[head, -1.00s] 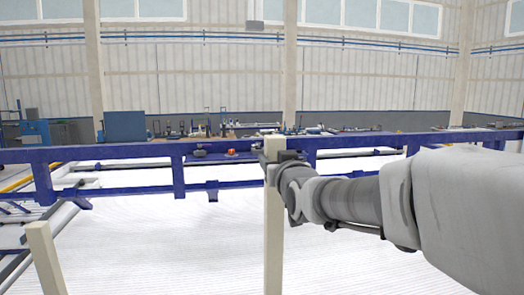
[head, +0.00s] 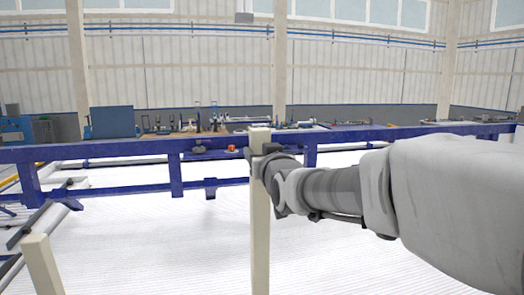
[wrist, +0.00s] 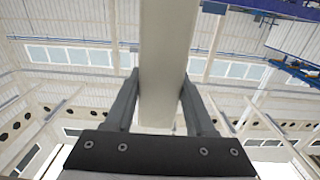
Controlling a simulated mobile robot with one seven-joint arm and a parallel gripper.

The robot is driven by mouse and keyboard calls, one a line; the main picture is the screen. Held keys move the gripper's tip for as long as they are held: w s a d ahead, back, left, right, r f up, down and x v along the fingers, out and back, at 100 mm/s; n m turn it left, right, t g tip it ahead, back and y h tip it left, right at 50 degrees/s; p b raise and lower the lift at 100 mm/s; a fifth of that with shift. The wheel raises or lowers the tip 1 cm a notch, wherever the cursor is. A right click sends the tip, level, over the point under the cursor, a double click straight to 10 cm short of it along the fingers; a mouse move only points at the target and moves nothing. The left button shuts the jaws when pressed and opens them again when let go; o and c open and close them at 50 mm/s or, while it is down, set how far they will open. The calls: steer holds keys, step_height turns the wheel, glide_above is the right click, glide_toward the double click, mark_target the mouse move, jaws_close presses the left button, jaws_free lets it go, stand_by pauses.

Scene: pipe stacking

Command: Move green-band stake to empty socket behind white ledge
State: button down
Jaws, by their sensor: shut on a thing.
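A tall cream stake (head: 260,225) stands upright in the middle of the head view. Its lower end runs out of the picture. My gripper (head: 262,151) is shut on it near its top. In the wrist view the two fingers of my gripper (wrist: 158,88) lie on either side of the stake (wrist: 165,45). No green band shows on the visible part of the stake. I cannot make out the empty socket or clearly tell which surface is the white ledge.
A second cream stake (head: 41,265) stands at the lower left. A blue beam frame (head: 110,151) crosses behind the held stake, with a small orange thing (head: 231,148) on it. Cluttered benches and a blue cabinet (head: 112,122) stand farther back. White ribbed flooring (head: 150,240) lies between the stakes.

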mark_target(259, 220)
steer(key=shift+w+a+r, duration=0.2)
steer(key=shift+a, duration=0.15)
steer(key=shift+a+f, duration=0.1)
steer(key=shift+f, duration=0.15)
step_height(259, 220, down, 11)
steer(key=b, duration=0.7)
steer(key=shift+f, duration=0.15)
steer(key=shift+f+b, duration=0.85)
steer(key=shift+b, duration=0.5)
steer(key=shift+s+f+b, duration=0.1)
steer(key=shift+b, duration=0.45)
steer(key=shift+f+b, duration=0.3)
steer(key=shift+b, duration=0.35)
steer(key=shift+f, duration=0.1)
steer(key=shift+f+b, duration=0.75)
steer(key=shift+b, duration=0.25)
steer(key=shift+f+b, duration=0.3)
steer(key=shift+b, duration=0.05)
